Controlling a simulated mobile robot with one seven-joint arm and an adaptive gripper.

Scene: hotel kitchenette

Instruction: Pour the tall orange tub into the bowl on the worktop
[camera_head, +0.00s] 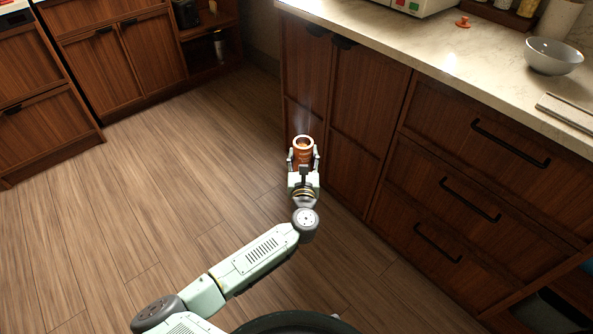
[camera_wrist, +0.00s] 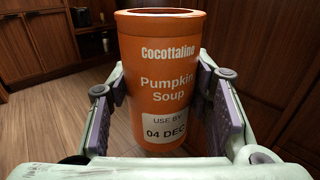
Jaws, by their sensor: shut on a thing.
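The tall orange tub (camera_head: 303,150) is upright and open at the top, held in front of the cabinet doors, away from the worktop. In the wrist view the tub (camera_wrist: 162,75) fills the middle, with a "Pumpkin Soup" label and a "USE BY 04 DEC" sticker. My gripper (camera_head: 303,160) is shut on the tub, one finger on each side; the wrist view shows my gripper (camera_wrist: 165,110) too. The tub's contents are hard to make out. The grey bowl (camera_head: 553,58) stands upright on the worktop (camera_head: 455,58) at the upper right, far from my gripper.
A small orange object (camera_head: 463,22) sits on the worktop left of the bowl. A flat pale board (camera_head: 566,112) lies in front of the bowl. Several jars stand at the back. Drawers with dark handles (camera_head: 510,143) lie below the worktop edge. The wooden floor (camera_head: 140,215) at left is clear.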

